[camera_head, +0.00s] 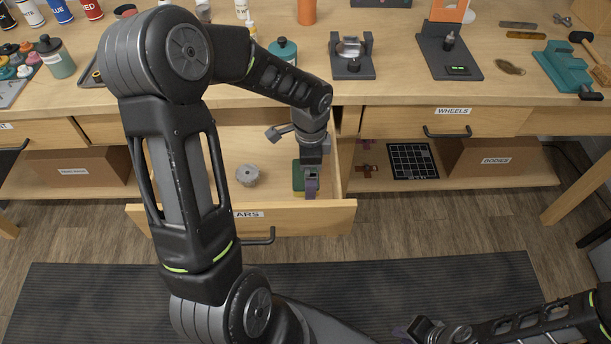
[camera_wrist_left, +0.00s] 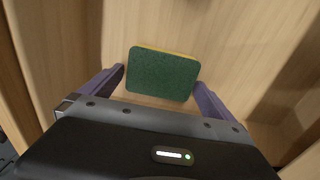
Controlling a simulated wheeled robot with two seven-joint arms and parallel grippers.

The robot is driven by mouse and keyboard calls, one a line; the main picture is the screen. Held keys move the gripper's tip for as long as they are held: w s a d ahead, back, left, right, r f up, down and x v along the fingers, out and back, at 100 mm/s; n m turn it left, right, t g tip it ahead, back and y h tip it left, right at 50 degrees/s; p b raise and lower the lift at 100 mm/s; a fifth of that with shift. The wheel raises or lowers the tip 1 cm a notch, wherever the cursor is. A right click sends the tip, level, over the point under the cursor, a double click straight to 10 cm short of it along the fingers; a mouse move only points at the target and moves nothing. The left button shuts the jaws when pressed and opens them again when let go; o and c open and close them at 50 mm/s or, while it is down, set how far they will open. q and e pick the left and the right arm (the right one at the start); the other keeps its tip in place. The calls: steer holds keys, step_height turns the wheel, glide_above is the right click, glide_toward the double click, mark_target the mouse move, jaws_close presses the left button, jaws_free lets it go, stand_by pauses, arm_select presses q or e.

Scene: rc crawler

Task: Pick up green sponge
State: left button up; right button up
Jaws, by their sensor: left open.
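The green sponge (camera_wrist_left: 162,74), with a yellow edge, lies inside the open drawer (camera_head: 240,222). In the left wrist view it sits between the two purple fingers of my left gripper (camera_wrist_left: 160,80), with a gap visible at each side. My left gripper is open and points down into the drawer. In the head view the sponge (camera_head: 298,176) shows just left of the gripper, partly hidden by it. My right gripper (camera_head: 408,332) is low at the bottom edge of the head view, away from the drawer; its jaws are unclear.
A grey round part (camera_head: 247,175) lies in the drawer left of the sponge. The drawer walls are close around my left gripper. The workbench (camera_head: 400,92) above holds bottles, fixtures and tools. A closed WHEELS drawer (camera_head: 490,121) is at the right.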

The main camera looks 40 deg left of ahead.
arm_select(q)
steer(key=c, duration=1.1)
steer(key=shift+r, duration=0.1)
steer(key=shift+c, duration=0.2)
step_height(320, 180, up, 10)
stand_by(0.5)
